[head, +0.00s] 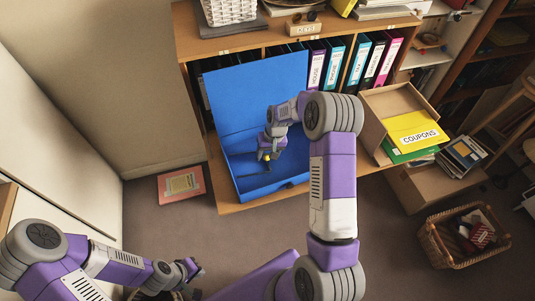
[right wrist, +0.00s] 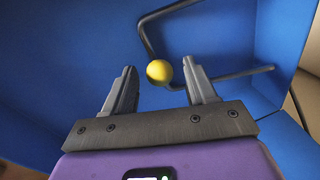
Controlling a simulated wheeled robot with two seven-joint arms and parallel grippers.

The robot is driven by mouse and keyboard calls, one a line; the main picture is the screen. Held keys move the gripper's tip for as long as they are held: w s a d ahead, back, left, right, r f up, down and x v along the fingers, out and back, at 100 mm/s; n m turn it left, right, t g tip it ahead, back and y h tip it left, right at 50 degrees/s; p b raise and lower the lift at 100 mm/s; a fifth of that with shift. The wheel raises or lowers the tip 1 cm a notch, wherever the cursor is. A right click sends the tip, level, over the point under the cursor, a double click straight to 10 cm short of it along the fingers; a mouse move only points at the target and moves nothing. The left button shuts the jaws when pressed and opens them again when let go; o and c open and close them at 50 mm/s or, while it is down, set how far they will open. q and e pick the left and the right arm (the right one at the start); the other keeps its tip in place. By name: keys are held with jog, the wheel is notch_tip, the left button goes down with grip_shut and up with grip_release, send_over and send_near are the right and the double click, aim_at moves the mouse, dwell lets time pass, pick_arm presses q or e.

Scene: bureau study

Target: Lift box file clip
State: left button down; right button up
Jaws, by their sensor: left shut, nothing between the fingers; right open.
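The blue box file (head: 240,98) stands open on the wooden shelf, its lid raised at the back. Inside it is a dark metal clip (head: 250,174) with a yellow knob (head: 267,156). In the right wrist view the clip's bent wire (right wrist: 235,75) runs past the yellow knob (right wrist: 159,71). My right gripper (head: 268,157) is open inside the box. My left gripper (head: 194,270) is shut and empty, low at the left, away from the box.
Several binders (head: 333,62) stand in the shelf behind the box. A cardboard box (head: 376,112) with a yellow coupons folder (head: 412,132) is to the right. A wicker basket (head: 455,250) sits on the floor at right. A red book (head: 181,184) lies at left.

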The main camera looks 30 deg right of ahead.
grip_shut()
jog(key=shift+r, duration=0.15)
